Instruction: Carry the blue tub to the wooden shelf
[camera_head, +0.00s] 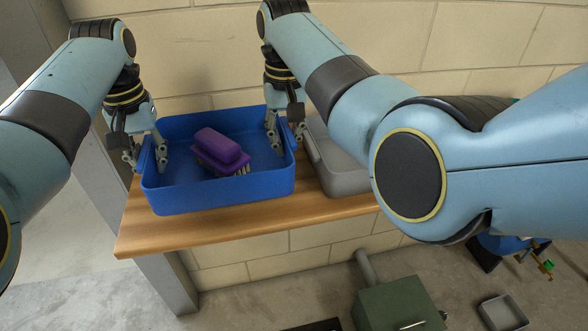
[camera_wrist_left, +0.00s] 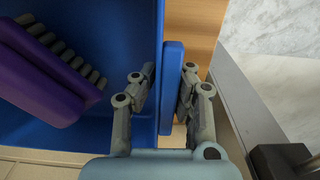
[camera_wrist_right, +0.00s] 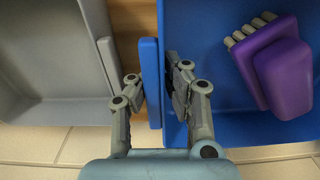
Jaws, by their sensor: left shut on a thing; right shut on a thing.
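The blue tub (camera_head: 225,198) sits on the wooden shelf (camera_head: 190,236), with a purple brush (camera_head: 220,149) lying inside it. My left gripper (camera_head: 147,155) is shut on the tub's left handle, which shows between its fingers in the left wrist view (camera_wrist_left: 171,90). My right gripper (camera_head: 285,138) is shut on the tub's right handle, which shows between its fingers in the right wrist view (camera_wrist_right: 150,82). The tub looks level. Whether its underside fully touches the shelf cannot be told.
A grey tub (camera_head: 345,182) stands on the shelf close to the right of the blue tub, partly hidden by my right arm. A block wall (camera_head: 190,50) is behind. A green box (camera_head: 400,305) and a small grey tray (camera_head: 503,313) are on the floor at the lower right.

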